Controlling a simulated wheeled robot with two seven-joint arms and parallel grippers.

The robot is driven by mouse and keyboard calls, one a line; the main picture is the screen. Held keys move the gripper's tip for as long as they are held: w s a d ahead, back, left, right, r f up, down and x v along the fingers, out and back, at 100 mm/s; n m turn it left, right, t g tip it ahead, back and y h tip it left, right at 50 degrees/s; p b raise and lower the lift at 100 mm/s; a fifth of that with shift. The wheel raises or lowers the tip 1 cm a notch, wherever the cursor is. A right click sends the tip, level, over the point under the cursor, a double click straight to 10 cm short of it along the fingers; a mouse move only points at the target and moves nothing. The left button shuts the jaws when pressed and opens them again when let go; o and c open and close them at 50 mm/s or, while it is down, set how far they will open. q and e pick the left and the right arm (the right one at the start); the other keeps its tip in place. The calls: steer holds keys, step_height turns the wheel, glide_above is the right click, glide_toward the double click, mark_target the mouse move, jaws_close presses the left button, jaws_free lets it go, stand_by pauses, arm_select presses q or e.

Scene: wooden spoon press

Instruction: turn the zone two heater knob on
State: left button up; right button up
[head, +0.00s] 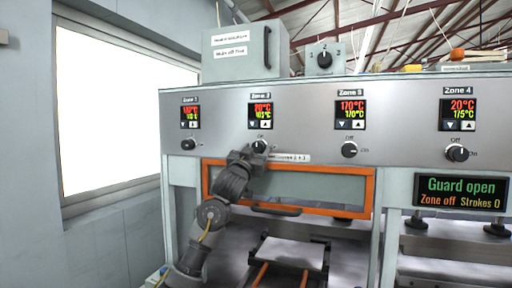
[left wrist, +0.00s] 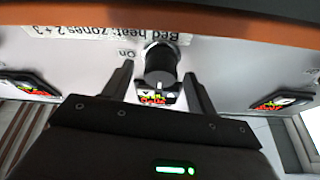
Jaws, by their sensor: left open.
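The zone two heater knob (head: 259,146) is a small black dial on the grey panel, below the Zone 2 display (head: 261,115). My left gripper (head: 250,151) is up at the panel by it and partly covers its surroundings. In the left wrist view the black knob (left wrist: 160,60) stands between the two open fingers (left wrist: 158,72), with a gap on each side. An "On" label shows beside it. My right gripper is not in view.
Other knobs sit under Zone 1 (head: 188,144), Zone 3 (head: 349,149) and Zone 4 (head: 457,153). An orange-framed guard (head: 368,190) lies just below my left gripper. A status screen (head: 460,192) reads "Guard open" and "Zone off". A window is at left.

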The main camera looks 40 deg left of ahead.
arm_select(q)
steer(key=shift+w+a+r, duration=0.1)
steer(key=shift+w+r, duration=0.05)
steer(key=shift+w, duration=0.2)
steer(key=shift+c, duration=0.5)
steer(key=c, duration=0.9)
